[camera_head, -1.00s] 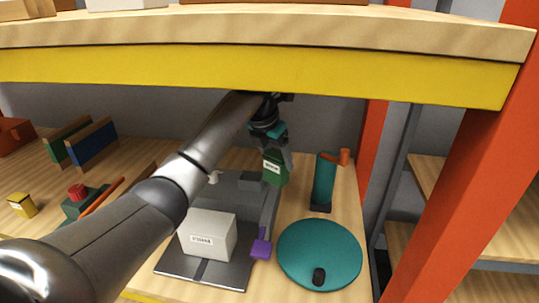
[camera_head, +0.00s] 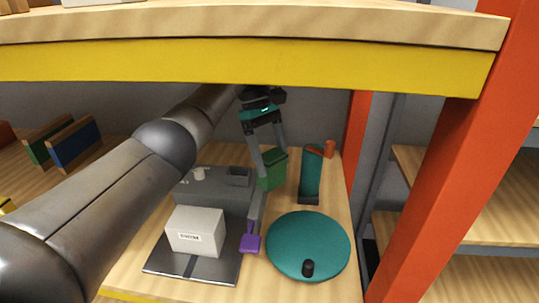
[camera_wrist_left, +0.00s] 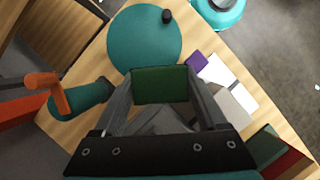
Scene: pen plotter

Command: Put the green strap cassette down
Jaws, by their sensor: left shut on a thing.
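The green strap cassette (camera_head: 273,168) is a small green block, held just right of the grey machine (camera_head: 213,190). My left gripper (camera_head: 268,158) is shut on it from above, with one finger on each side. In the left wrist view the cassette (camera_wrist_left: 160,85) shows as a dark green face between the fingertips (camera_wrist_left: 160,94). I cannot tell whether its underside touches the wooden shelf (camera_head: 335,210). My right gripper is not in view.
A white box (camera_head: 195,231) sits on the machine's front plate, beside a purple-ended lever (camera_head: 250,243). A teal disc (camera_head: 308,243) with a black knob lies right of it. A teal holder (camera_head: 311,175) with an orange handle stands behind. A yellow-edged upper shelf (camera_head: 250,61) overhangs.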

